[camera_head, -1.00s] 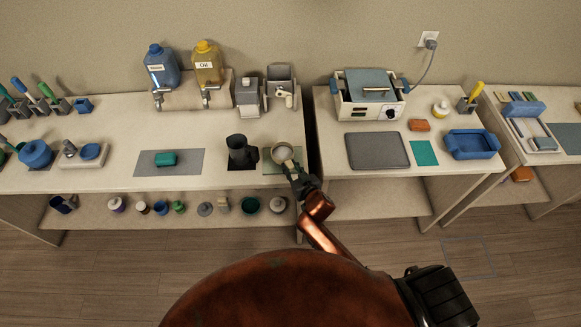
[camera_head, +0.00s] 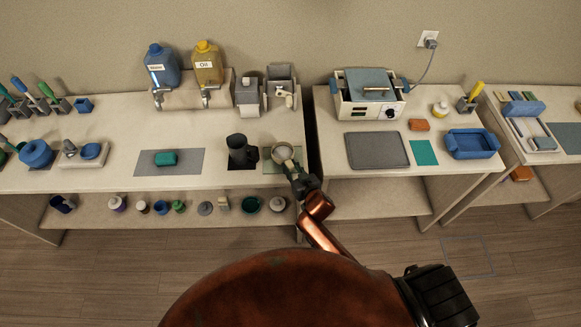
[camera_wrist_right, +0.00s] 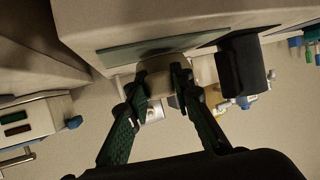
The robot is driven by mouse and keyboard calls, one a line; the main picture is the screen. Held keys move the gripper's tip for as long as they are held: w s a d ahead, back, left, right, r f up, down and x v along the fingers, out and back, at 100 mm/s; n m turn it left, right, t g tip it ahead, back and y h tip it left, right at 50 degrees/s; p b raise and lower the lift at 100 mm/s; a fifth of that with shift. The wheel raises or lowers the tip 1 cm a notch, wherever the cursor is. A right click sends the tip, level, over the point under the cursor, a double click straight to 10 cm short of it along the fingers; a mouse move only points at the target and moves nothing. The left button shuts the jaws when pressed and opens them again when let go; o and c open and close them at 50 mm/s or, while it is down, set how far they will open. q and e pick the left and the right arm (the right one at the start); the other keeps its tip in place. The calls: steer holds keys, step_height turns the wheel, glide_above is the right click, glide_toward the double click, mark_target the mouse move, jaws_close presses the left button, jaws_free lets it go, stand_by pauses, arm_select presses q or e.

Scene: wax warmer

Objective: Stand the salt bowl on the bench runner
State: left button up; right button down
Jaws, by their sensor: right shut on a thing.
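The salt bowl (camera_head: 283,152) is a small beige round bowl with a pale inside, at the right end of the left bench. My right gripper (camera_head: 292,168) is shut on its near side. In the right wrist view the bowl (camera_wrist_right: 154,72) sits between the two fingers. A thin grey-green mat, seemingly the bench runner (camera_head: 268,166), lies under or just beneath the bowl and also shows in the right wrist view (camera_wrist_right: 150,50). I cannot tell whether the bowl touches it. My left gripper is not in view.
A dark mug (camera_head: 238,150) stands close left of the bowl on a black mat. A grey dispenser (camera_head: 247,95) and a grinder (camera_head: 281,88) stand behind. A gap separates this bench from the right one with the wax warmer (camera_head: 369,95).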

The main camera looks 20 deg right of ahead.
steer(key=shift+f+b, duration=0.35)
steer(key=shift+f, duration=0.15)
stand_by(0.5)
steer(key=c, duration=1.6)
jaws_free()
steer(key=shift+f, duration=0.1)
steer(key=shift+s, duration=0.2)
steer(key=shift+s+r+p, duration=0.4)
steer(key=shift+s+p, duration=0.2)
steer(key=shift+p, duration=0.05)
steer(key=shift+p+v, duration=2.1)
steer(key=shift+v, duration=1.05)
steer(key=shift+d, duration=0.1)
